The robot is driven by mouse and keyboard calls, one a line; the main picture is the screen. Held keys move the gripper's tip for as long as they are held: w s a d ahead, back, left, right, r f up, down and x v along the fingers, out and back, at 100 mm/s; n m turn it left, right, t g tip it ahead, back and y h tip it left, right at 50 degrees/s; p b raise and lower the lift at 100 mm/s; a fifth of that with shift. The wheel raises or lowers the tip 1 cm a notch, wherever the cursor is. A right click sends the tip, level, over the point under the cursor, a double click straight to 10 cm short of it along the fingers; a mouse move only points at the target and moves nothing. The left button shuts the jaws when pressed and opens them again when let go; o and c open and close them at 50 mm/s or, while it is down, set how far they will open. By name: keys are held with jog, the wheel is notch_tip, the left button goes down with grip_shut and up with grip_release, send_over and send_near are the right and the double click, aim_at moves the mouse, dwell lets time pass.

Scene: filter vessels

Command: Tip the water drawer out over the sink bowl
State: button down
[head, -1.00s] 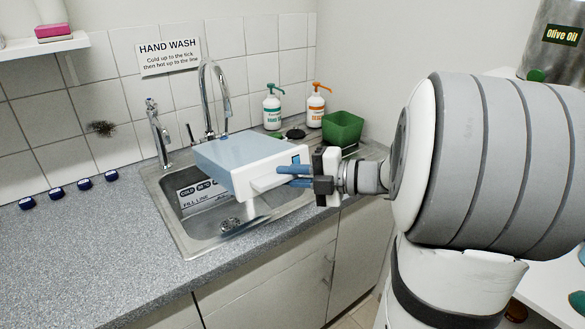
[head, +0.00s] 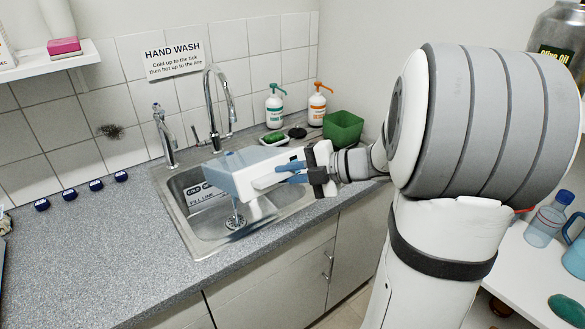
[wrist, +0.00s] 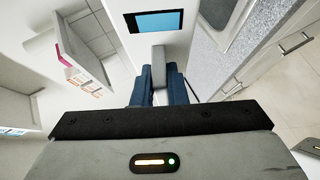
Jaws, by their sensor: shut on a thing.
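The water drawer (head: 238,170), a pale blue box with a white front, is over the sink bowl (head: 205,240). It is tilted, with its left end low. A thin bluish stream appears to fall from its low corner to the drain (head: 236,222). My gripper (head: 282,174) comes from the right, its blue fingers shut on the handle at the drawer's front. In the wrist view, the fingers (wrist: 158,88) close around the grey handle (wrist: 158,62), below a blue window (wrist: 168,20) in the front. The drawer's inside is hidden.
Taps (head: 214,110) stand behind the sink. Two pump bottles (head: 274,108), a green sponge (head: 272,138) and a green tub (head: 343,128) are at the back right. Blue caps (head: 96,185) lie along the wall. The left counter (head: 110,245) is mostly clear.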

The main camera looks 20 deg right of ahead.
aim_at(274, 157)
jog(key=shift+w+a+r+m+g+h+p, duration=0.2)
jog(key=shift+w+r+g+p, duration=0.4)
jog(key=shift+p, duration=1.05)
jog(key=shift+w+a+r+m+g+h+p, duration=0.1)
jog(key=shift+w+r+m+g+h+p, duration=0.2)
jog(key=shift+r+p, duration=0.95)
jog(key=shift+m+g+h, duration=0.4)
jog(key=shift+g+h, duration=0.1)
jog(key=shift+g, duration=0.2)
jog(key=w+p, duration=0.1)
jog(key=p, duration=0.2)
jog(key=w+r+p, duration=0.1)
jog(key=p, duration=0.2)
jog(key=w+a+r+p, duration=0.1)
jog(key=p, duration=0.2)
jog(key=shift+w+a+r+p, duration=0.1)
jog(key=shift+w+r+p, duration=0.05)
jog(key=shift+w+p, duration=0.25)
jog(key=shift+w+a+r, duration=0.1)
jog(key=shift+w+r, duration=0.05)
jog(key=shift+w, duration=0.25)
jog(key=shift+w+a+r+g+h, duration=0.2)
jog(key=shift+w+r+g+h, duration=0.1)
jog(key=shift+w+r+g, duration=0.25)
jog(key=shift+w, duration=0.1)
jog(key=shift+a, duration=0.1)
